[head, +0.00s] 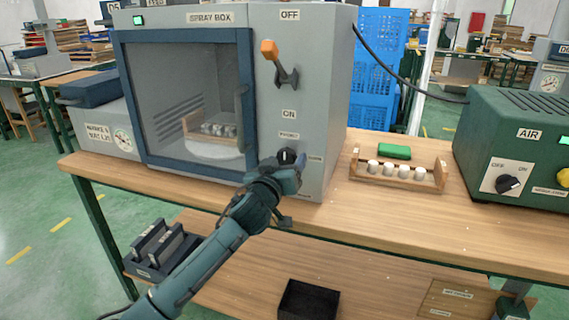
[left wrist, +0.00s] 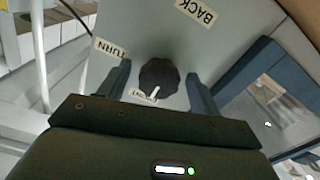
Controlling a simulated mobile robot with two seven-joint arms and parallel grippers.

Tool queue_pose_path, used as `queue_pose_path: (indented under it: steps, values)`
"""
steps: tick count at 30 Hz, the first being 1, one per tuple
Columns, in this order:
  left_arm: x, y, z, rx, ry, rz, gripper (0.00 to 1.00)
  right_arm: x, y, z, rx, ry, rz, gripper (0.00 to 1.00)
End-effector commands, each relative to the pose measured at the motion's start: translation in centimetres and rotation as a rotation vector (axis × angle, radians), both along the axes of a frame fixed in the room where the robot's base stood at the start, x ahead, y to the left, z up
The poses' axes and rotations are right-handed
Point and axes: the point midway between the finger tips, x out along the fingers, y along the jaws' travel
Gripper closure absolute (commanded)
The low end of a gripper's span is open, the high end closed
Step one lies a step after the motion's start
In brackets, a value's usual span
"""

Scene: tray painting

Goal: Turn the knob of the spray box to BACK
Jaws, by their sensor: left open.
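The spray box (head: 335,70) stands on the table with a dark round knob (head: 287,156) low on its front panel. In the left wrist view the knob (left wrist: 160,75) has a white pointer aimed at a partly hidden label (left wrist: 143,96), apparently FRONT. The BACK label (left wrist: 197,11) is on the opposite side of the knob, and the TURN label (left wrist: 109,48) is at the left. My left gripper (head: 286,168) is open at the knob, one finger on each side. In the left wrist view, gaps show between the fingers (left wrist: 160,88) and knob. My right gripper is out of view.
An orange-handled lever (head: 270,50) is above the knob, between OFF and ON labels. The box's glass door (head: 190,100) is beside it, with a tray visible inside. A wooden tray of white cups (head: 398,174) and the green AIR unit (head: 520,140) stand to the right.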

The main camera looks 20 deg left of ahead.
Motion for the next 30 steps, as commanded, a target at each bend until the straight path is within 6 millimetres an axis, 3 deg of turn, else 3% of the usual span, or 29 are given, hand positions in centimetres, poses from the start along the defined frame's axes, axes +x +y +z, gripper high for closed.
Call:
queue_pose_path:
  steps: [4,20,30]
  values:
    - [-0.01,-0.02,0.01,0.000,0.000,0.000,0.36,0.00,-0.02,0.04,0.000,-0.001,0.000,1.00]
    - [-0.04,0.00,-0.01,0.000,0.000,0.000,0.79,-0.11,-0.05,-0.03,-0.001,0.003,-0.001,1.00]
    - [-0.04,0.04,0.08,0.046,0.000,0.001,0.81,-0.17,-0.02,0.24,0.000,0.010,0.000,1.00]
